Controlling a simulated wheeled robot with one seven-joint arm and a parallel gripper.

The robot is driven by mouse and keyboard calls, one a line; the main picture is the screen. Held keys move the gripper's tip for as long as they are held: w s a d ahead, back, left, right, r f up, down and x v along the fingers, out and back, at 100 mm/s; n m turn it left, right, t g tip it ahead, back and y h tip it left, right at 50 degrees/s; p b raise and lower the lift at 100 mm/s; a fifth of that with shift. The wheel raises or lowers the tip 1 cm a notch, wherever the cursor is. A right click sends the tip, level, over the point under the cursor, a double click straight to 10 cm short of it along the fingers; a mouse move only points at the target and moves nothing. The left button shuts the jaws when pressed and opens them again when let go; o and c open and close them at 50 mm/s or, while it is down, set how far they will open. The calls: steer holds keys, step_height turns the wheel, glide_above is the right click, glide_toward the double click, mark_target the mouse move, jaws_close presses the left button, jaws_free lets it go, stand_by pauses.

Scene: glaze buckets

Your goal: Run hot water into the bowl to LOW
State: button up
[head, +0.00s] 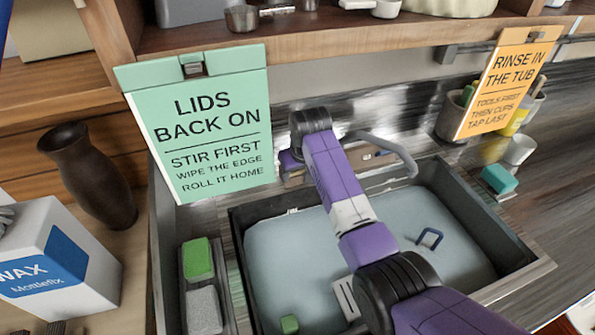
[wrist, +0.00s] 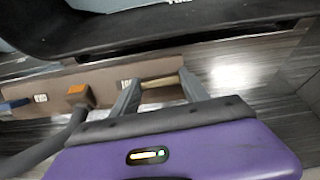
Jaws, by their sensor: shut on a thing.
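A wide dark-rimmed basin (head: 237,240) stands below my arm in the head view, with a pale blue-grey surface inside. It is the likeliest bowl; I cannot read a LOW mark. A grey curved tap spout (head: 390,147) reaches over its back edge. The tan tap panel (wrist: 110,82) crosses the wrist view, with an orange control (wrist: 80,94) and a blue control (wrist: 12,105) to the left of my fingers. My gripper (wrist: 160,84) is shut on a pale tan bar (wrist: 160,82) at the panel. In the head view my wrist hides the fingers.
A green "LIDS BACK ON" sign (head: 205,130) hangs left of my wrist, and an orange sign (head: 497,88) hangs at right. A shelf (head: 330,37) runs above. A dark vase (head: 90,175) and a wax box (head: 55,265) stand at left. Sponges (head: 198,259) lie left of the basin.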

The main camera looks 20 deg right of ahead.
steer(key=shift+a+n+h+p, duration=0.1)
steer(key=shift+n+h+p, duration=0.3)
steer(key=shift+n, duration=1)
steer(key=shift+n+h+p, duration=0.3)
steer(key=shift+n+p, duration=0.15)
steer(key=shift+n, duration=0.95)
steer(key=o, duration=1.4)
steer(key=shift+b+v, duration=0.55)
steer(key=shift+v, duration=3.35)
steer(key=shift+s, duration=0.15)
